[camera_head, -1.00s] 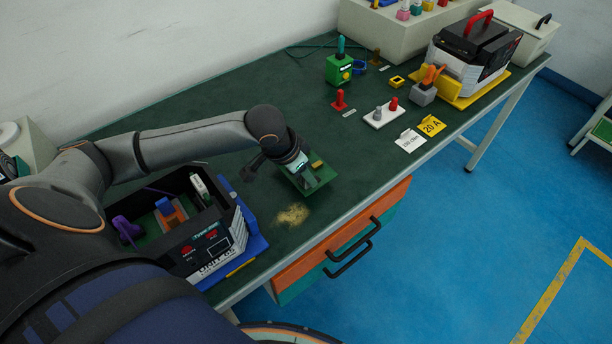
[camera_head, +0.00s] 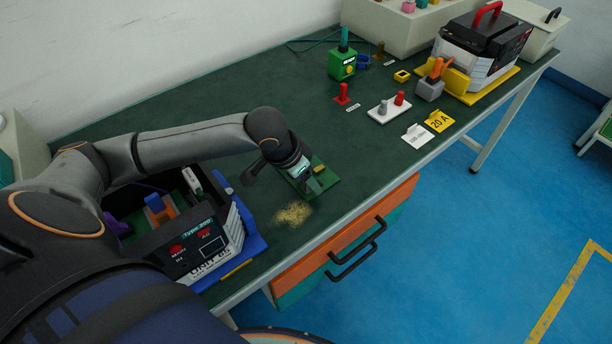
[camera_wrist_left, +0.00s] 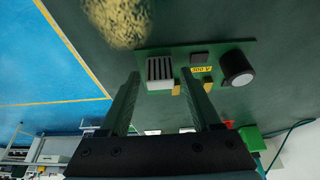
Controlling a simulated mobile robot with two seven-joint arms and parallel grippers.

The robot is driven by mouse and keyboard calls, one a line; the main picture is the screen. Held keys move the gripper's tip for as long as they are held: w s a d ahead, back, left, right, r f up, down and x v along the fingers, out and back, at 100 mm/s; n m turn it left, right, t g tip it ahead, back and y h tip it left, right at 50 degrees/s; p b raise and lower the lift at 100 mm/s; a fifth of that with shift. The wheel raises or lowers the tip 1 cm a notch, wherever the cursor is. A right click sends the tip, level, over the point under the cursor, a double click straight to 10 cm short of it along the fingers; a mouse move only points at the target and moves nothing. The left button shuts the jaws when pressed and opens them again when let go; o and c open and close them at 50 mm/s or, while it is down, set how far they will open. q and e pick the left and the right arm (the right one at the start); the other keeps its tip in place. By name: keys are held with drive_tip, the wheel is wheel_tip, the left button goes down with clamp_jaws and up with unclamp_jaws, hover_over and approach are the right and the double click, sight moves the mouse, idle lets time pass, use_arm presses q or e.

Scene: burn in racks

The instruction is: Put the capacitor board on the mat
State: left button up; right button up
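The capacitor board (camera_head: 325,183) is a green board on the dark green mat (camera_head: 240,130) that covers the bench top, near its front edge. In the left wrist view the board (camera_wrist_left: 206,52) carries a black round capacitor, a finned grey block and a yellow label. My left gripper (camera_head: 306,184) is over the board. In the left wrist view its two fingers (camera_wrist_left: 161,73) stand apart with the finned block seen between their tips; whether they touch it I cannot tell. The arm hides part of the board. My right gripper is not in view.
A yellowish dusty patch (camera_head: 293,214) lies beside the board. An open black-and-white unit (camera_head: 208,252) on a blue base stands at left. Cards (camera_head: 418,137), a white base with pegs (camera_head: 390,109) and a green box (camera_head: 342,65) stand farther right. The middle of the bench is clear.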

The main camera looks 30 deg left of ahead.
use_arm(q)
drive_tip(key=shift+o, duration=0.2)
drive_tip(key=shift+r, duration=0.15)
drive_tip(key=p+v, duration=0.2)
drive_tip(key=v, duration=1)
